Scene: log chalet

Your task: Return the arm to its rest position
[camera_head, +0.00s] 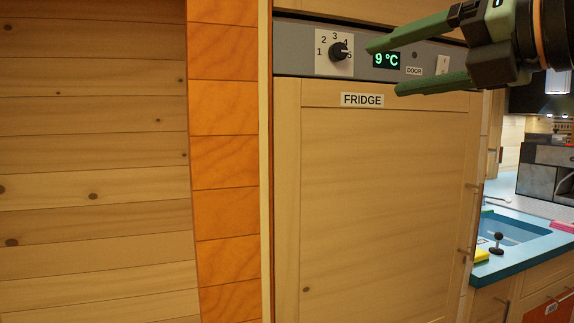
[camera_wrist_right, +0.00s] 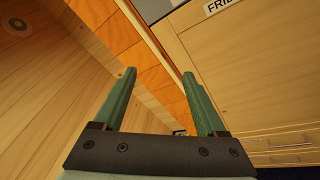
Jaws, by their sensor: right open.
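My right gripper (camera_head: 384,68) reaches in from the upper right of the head view, in front of the fridge's grey control panel (camera_head: 294,62). Its two green fingers are apart with nothing between them. In the right wrist view, the open fingers of my right gripper (camera_wrist_right: 160,78) point toward the wooden wall and the orange wood strip. Part of the black and orange right arm shows at the head view's right edge. My left gripper is in neither view.
The closed fridge door (camera_head: 380,200) is pale wood under a dial (camera_head: 338,52) and a 9 °C display (camera_head: 386,60). A log wall (camera_head: 95,150) and orange strip (camera_head: 224,160) stand left. A blue counter with a sink (camera_head: 520,230) is at right.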

